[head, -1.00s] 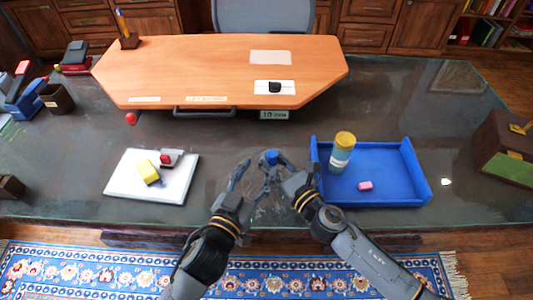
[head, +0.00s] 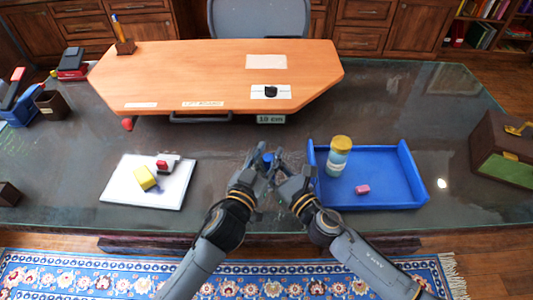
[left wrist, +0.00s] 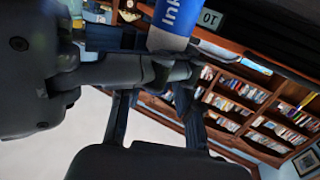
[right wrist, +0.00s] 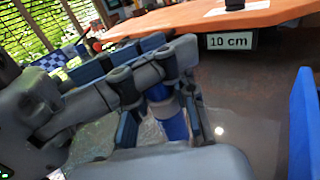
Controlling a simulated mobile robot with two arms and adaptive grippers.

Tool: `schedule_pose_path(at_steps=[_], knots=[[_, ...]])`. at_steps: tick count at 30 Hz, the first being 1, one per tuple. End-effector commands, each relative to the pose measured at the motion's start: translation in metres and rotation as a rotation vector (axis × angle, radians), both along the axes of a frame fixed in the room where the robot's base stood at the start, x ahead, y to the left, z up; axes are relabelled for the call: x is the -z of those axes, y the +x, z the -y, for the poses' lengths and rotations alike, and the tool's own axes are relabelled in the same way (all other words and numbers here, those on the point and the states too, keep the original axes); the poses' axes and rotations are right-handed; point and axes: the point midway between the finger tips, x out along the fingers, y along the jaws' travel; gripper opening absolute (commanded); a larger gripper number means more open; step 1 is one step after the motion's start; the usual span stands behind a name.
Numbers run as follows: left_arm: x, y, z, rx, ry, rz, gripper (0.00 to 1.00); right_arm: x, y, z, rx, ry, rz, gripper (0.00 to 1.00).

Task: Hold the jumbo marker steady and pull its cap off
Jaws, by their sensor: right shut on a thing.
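The jumbo marker (head: 268,159) stands upright between my two grippers, and only a little blue shows in the head view. Its blue lettered barrel (left wrist: 176,14) and a pale grey band show in the inverted left wrist view. The barrel also shows low in the right wrist view (right wrist: 173,124). My right gripper (head: 279,168) is shut on the marker. My left gripper (head: 258,166) is close against the marker's upper part from the left. The overlapping fingers hide the cap, and I cannot tell whether the left fingers are closed on it.
A blue tray (head: 392,199) with a yellow-lidded jar (head: 338,157) and a pink block (head: 362,190) is just right of my right gripper. A white board (head: 118,190) lies to the left. A raised wooden desk top (head: 200,75) stands behind.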

Motion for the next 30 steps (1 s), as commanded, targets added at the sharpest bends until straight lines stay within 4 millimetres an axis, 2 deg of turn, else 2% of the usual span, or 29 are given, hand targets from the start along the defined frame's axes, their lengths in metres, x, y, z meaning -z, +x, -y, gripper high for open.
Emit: schedule_pose_path(at_steps=[1, 3, 30], knots=[[0.0002, 0.001, -0.0019, -0.005, 0.002, 0.0, 0.14, 0.0, 0.0, 0.0003, 0.001, 0.0, 0.0, 0.0], [0.0002, 0.0014, -0.0027, -0.006, 0.003, 0.0, 0.0, 0.0001, 0.0, 0.0005, 0.001, 0.0, 0.0, 0.0], [-0.0032, 0.0006, -0.0011, -0.003, 0.002, 0.002, 0.0, 0.0013, 0.0011, 0.0033, 0.007, -0.003, -0.001, 0.0]])
